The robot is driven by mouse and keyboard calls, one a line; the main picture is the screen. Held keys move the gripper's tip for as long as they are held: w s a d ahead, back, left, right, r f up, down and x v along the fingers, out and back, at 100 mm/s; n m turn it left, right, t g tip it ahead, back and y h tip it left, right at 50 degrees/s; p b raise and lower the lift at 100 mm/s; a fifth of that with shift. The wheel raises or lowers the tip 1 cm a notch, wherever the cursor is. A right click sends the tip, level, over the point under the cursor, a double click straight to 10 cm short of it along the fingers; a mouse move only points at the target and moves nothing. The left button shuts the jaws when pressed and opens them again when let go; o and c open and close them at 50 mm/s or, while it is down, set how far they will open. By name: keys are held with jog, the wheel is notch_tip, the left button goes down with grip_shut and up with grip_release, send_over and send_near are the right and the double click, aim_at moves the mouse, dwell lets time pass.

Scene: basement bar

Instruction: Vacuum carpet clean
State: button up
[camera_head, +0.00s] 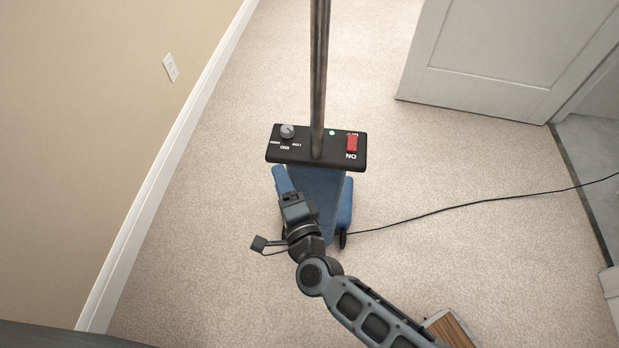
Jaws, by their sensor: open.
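The vacuum stands upright on the beige carpet (220,270), with a blue body (318,185) and a metal pole (319,60) rising out of the top of the frame. Its black control panel (320,154) has a grey dial (287,131), a red switch (352,143) marked ON and a lit green light (332,133). My gripper (291,196) is open, just below the panel and in front of the blue body. I cannot tell whether it touches the body. My arm hides part of the vacuum's base. No clear dirt shows on the carpet.
A black cord (460,206) runs from the vacuum across the carpet to the right. A beige wall with a white baseboard (165,165) bounds the left. A white door (490,55) stands open at upper right. A wooden-edged object (453,330) lies at lower right.

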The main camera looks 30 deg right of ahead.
aim_at(275, 162)
jog(key=shift+w+d+f, duration=0.1)
jog(key=shift+w+d, duration=0.15)
jog(key=shift+d, duration=0.05)
jog(key=shift+w+d+b, duration=0.25)
jog(key=shift+w+b, duration=0.05)
jog(key=shift+w, duration=1.65)
jog(key=shift+w+d+b, duration=0.2)
jog(key=shift+w+b, duration=0.1)
jog(key=shift+w, duration=1.65)
jog(key=shift+c, duration=0.2)
grip_shut()
